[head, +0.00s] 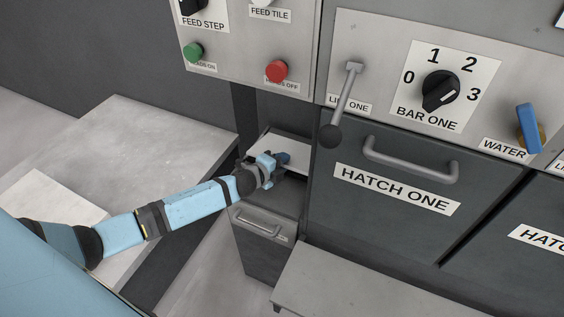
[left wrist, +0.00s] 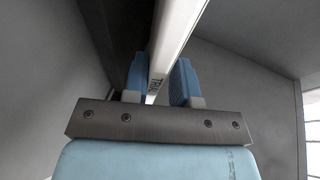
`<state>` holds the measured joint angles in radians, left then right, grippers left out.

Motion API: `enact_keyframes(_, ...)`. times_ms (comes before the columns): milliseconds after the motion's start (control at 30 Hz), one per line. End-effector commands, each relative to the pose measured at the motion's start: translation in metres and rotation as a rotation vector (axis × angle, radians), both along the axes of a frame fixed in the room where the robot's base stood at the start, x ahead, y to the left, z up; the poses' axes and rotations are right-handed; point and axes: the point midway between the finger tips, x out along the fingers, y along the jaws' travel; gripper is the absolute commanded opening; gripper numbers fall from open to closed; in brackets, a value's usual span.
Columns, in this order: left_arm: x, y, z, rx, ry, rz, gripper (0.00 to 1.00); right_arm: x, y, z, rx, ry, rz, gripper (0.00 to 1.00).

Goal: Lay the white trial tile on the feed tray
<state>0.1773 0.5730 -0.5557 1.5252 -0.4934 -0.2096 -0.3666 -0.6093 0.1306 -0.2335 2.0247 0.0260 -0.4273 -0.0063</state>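The white trial tile (head: 292,151) shows as a pale flat plate in the recess under the button panel. In the left wrist view its narrow edge (left wrist: 181,35) runs between my blue fingers, with part of the word TRIAL showing. My left gripper (head: 277,160) is at the near edge of the tile, and the fingers (left wrist: 160,82) are close on both sides of it. It appears shut on the tile. The feed tray cannot be told apart from the tile and recess in these views. My right gripper is not in view.
A stone bench (head: 150,140) with a pale plate (head: 48,198) lies at left. Hatch one (head: 400,190) and its lever (head: 340,110) stand right of the recess. A drawer front (head: 268,235) is below, and a grey ledge (head: 350,285) is in front.

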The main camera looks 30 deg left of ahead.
Motion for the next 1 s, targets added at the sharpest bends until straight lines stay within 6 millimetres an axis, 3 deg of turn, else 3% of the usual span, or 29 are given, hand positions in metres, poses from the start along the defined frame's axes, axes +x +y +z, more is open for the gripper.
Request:
enact_keyframes(33, 0.000, 0.000, 0.001, 0.000, -0.001, 0.000, 0.36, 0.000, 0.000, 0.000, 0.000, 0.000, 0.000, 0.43)
enact_keyframes(67, 0.000, 0.000, 0.001, 0.000, -0.001, 0.000, 0.42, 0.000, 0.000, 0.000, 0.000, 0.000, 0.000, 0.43)
enact_keyframes(467, -0.007, 0.002, 0.001, 0.000, 0.002, 0.000, 0.42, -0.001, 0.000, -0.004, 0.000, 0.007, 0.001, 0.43)
enact_keyframes(1000, -0.108, 0.027, 0.029, 0.001, 0.003, 0.000, 0.42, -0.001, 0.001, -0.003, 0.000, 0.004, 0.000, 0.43)
